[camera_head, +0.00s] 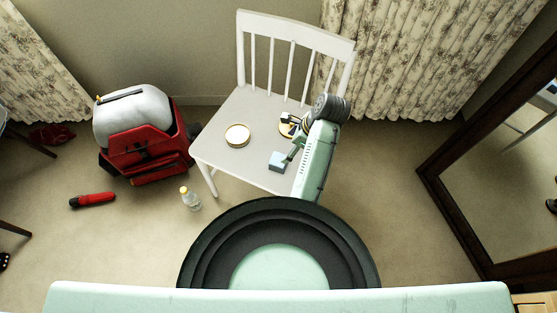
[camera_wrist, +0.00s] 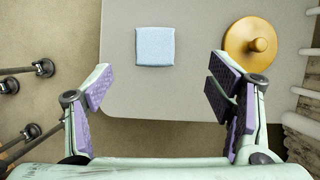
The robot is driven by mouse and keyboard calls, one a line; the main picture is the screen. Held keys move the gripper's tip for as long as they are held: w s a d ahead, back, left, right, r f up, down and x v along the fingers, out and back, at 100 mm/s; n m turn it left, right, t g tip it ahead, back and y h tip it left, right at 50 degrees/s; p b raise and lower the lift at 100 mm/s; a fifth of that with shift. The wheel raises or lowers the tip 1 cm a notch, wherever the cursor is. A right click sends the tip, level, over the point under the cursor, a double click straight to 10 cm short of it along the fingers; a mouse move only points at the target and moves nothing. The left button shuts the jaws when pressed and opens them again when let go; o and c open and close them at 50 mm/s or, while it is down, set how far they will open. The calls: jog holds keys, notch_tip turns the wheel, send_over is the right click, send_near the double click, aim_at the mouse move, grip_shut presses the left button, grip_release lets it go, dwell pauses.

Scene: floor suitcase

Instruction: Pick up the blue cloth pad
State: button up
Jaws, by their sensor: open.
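The blue cloth pad (camera_wrist: 155,46) is a small light-blue square lying flat on the seat of the white chair (camera_head: 222,120). It also shows in the head view (camera_head: 276,162), near the seat's front right edge. My gripper (camera_wrist: 160,95) is open and empty, its purple-padded fingers spread wide. In the wrist view the pad lies ahead of the gap between the fingers, a little left of its middle, and nothing touches it. In the head view my arm reaches over the right side of the seat, with the gripper just right of the pad.
A gold knobbed lid (camera_wrist: 251,44) lies right of the pad on the seat. On the floor are a red bag (camera_head: 148,152), a red cylinder (camera_head: 92,200) and a bottle (camera_head: 190,199). A framed mirror (camera_head: 447,195) stands right.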

jog(key=b, duration=0.3)
send_over(279, 160)
jog(key=d, duration=0.2)
notch_tip(279, 160, down, 5)
jog(key=shift+w+r, duration=0.1)
jog(key=x, duration=0.3)
jog(key=p+x, duration=0.1)
jog(key=x, duration=0.1)
jog(key=shift+s+a+f, duration=0.1)
jog(key=shift+s+f, duration=0.25)
jog(key=shift+s, duration=0.05)
jog(key=c, duration=1.2)
